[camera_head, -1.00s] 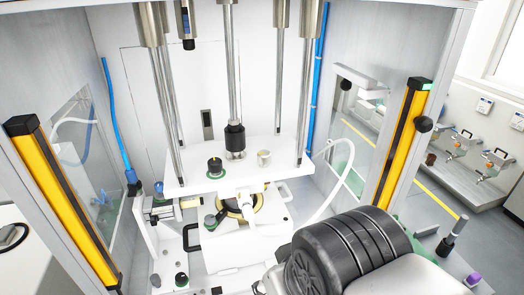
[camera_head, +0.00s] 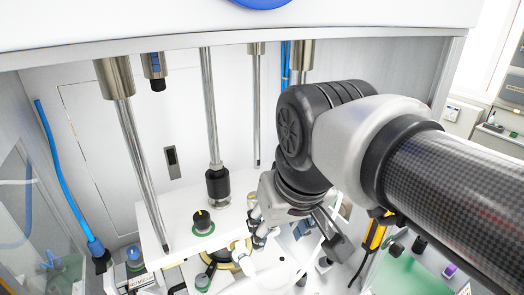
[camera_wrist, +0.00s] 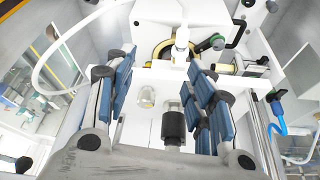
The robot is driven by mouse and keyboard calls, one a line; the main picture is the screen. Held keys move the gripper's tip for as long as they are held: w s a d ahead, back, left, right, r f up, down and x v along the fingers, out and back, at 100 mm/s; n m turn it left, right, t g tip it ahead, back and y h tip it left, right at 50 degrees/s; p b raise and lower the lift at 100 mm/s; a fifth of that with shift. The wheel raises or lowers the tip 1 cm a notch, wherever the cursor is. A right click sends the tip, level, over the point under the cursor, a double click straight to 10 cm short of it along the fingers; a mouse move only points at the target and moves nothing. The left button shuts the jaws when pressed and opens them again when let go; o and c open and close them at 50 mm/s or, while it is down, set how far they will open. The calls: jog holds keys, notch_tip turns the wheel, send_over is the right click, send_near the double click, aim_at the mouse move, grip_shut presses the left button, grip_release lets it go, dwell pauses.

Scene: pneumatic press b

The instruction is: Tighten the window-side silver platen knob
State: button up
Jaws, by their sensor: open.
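The silver platen knob (camera_wrist: 147,97) shows in the wrist view as a small pale round knob on the white platen (camera_wrist: 145,125). It lies in the gap between my gripper's two blue-padded fingers (camera_wrist: 160,68), nearer the left one. The fingers are spread and no contact with the knob shows. In the head view my gripper (camera_head: 288,232) is over the right part of the platen, and my arm and gripper hide the silver knob there. A black platen knob (camera_head: 203,222) with a green base stands to the left.
The central rod's black coupling (camera_head: 217,184) stands close by; it shows beside the silver knob in the wrist view (camera_wrist: 173,125). Steel guide columns (camera_head: 140,165) rise around the platen. A yellow light-curtain post (camera_head: 375,235) and a white hose (camera_wrist: 45,65) are near my arm.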

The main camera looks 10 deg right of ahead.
jog(key=w, duration=0.1)
send_over(255, 201)
jog(key=s, duration=0.1)
jog(key=shift+s+d, duration=0.2)
jog(key=shift+d, duration=0.15)
jog(key=x, duration=0.2)
jog(key=b+x, duration=0.1)
jog(key=shift+w+a+f, duration=0.1)
jog(key=shift+w+f, duration=0.1)
jog(key=shift+w, duration=0.25)
jog(key=shift+w+f+b, duration=0.3)
jog(key=shift+f+b, duration=0.05)
jog(key=shift+f, duration=0.25)
jog(key=c, duration=1.1)
jog(key=shift+o, duration=0.2)
jog(key=shift+a+m, duration=0.1)
jog(key=shift+m, duration=0.2)
